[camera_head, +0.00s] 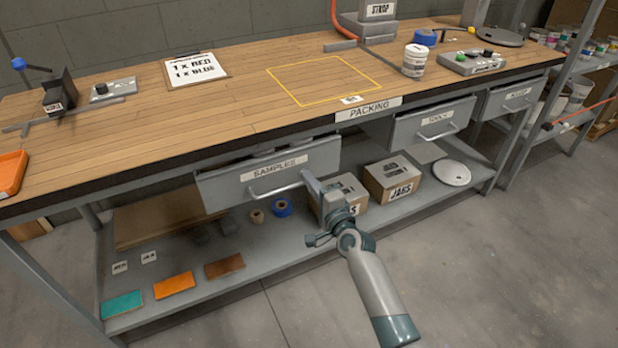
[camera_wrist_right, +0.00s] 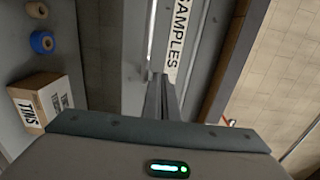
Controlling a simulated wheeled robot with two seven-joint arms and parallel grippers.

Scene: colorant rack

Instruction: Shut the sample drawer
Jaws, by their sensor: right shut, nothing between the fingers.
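The grey sample drawer (camera_head: 222,188), labelled SAMPLES, hangs under the left half of the bench and stands out a little from the bench's front edge. It has a bar handle (camera_head: 272,191). My right gripper (camera_head: 308,174) is shut and empty, with its fingertips at the right end of the drawer front, near the handle's end. In the right wrist view the shut fingers (camera_wrist_right: 161,95) point at the drawer front (camera_wrist_right: 133,50) beside the SAMPLES label; whether they touch it I cannot tell. My left gripper is not in view.
Two more drawers, the middle one (camera_head: 432,120) and the right one (camera_head: 511,96), sit under the bench. Cardboard boxes (camera_head: 392,181) stand on the lower shelf behind my right arm. The wooden bench top (camera_head: 230,110) is above. The floor (camera_head: 480,270) in front is clear.

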